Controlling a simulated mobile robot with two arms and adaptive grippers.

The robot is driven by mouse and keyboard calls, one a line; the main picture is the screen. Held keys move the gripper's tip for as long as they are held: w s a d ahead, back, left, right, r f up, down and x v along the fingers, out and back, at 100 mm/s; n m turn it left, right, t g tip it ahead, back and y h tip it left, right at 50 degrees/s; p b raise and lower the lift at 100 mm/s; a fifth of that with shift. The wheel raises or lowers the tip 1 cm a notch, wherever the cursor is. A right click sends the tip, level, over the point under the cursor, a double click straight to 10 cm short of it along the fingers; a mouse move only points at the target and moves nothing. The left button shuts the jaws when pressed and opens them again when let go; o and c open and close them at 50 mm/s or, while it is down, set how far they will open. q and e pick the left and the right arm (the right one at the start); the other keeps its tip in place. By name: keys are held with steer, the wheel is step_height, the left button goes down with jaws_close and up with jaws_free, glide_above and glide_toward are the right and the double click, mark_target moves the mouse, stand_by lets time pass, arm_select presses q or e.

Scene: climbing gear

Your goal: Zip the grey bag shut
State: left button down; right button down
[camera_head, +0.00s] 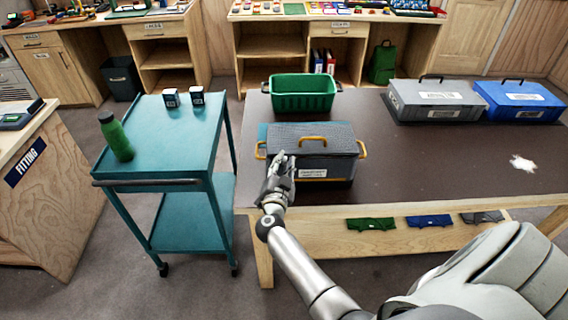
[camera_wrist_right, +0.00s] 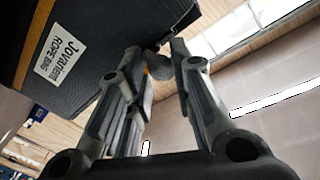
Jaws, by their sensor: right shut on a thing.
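The grey bag (camera_head: 335,164) stands on the brown table. It has a dark grey top, tan handles and a white label, which reads "rope bag" in the right wrist view (camera_wrist_right: 60,57). My right gripper (camera_head: 281,160) is at the bag's front left corner, with its fingers pointing up. In the right wrist view, its fingers (camera_wrist_right: 157,58) close on a small grey piece (camera_wrist_right: 158,68) beside the bag, apparently the zip pull. The fingers hide most of it. I cannot tell how far the zip is open. My left gripper is not in view.
A green crate (camera_head: 302,103) stands behind the bag on the brown table (camera_head: 390,170). Grey (camera_head: 436,105) and blue (camera_head: 519,107) cases stand at the back right. A teal cart (camera_head: 165,135) with a green bottle (camera_head: 116,137) is at the left. The table's right front is mostly clear.

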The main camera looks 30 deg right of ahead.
steer(key=shift+w+a+r, duration=0.1)
steer(key=shift+w+a, duration=0.25)
steer(key=shift+a, duration=0.15)
steer(key=c, duration=1.4)
jaws_free()
steer(key=shift+o, duration=0.4)
steer(key=v, duration=0.7)
steer(key=shift+s+a, duration=0.2)
steer(key=shift+a, duration=0.05)
